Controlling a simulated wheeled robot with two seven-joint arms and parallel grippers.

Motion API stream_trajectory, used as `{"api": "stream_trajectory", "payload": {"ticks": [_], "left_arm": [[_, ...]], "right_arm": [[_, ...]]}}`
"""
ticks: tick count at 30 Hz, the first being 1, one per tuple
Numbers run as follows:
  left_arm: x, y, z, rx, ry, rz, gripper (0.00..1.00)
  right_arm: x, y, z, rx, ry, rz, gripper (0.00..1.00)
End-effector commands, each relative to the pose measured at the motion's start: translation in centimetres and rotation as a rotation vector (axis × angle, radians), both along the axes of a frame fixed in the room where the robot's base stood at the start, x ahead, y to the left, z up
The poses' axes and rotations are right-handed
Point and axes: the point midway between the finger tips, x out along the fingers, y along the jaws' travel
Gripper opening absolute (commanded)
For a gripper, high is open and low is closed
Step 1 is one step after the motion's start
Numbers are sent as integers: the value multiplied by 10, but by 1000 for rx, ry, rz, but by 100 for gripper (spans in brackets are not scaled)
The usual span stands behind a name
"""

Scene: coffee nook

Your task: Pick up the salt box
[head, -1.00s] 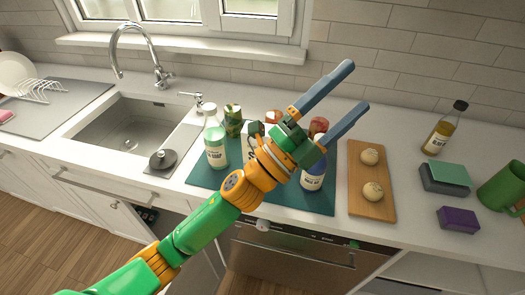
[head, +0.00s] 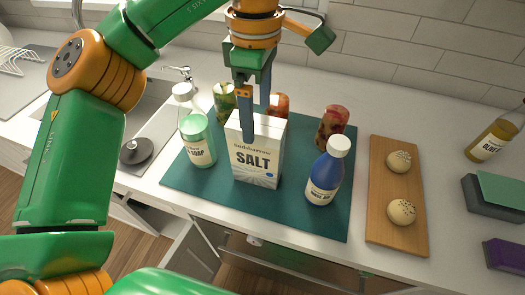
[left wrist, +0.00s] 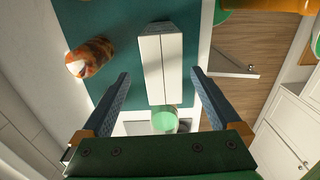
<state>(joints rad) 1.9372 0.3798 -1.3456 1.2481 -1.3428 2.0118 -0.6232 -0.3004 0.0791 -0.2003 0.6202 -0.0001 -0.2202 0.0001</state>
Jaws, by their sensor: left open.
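The salt box (head: 258,165) is a white carton with SALT on its front, standing upright on a teal mat (head: 300,217). My left gripper (head: 256,121) is above it, pointing down, open and empty, with one finger in front of the box in the head view and the other behind. The left wrist view shows the pale box top (left wrist: 162,65) between the two open fingers (left wrist: 160,76), with a gap on each side. The left finger and hand hide part of the box's upper front in the head view. My right gripper is not in view.
A wooden board (head: 395,222) with two buns lies to the right. The sink (head: 158,95) is at left.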

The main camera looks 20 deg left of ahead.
Motion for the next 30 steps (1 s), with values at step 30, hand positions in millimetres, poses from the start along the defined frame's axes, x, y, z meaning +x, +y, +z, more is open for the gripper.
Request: {"api": "stream_trajectory", "payload": {"ticks": [30], "left_arm": [[1,1,-101,-4,2,-3,81]], "right_arm": [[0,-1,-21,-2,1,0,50]]}}
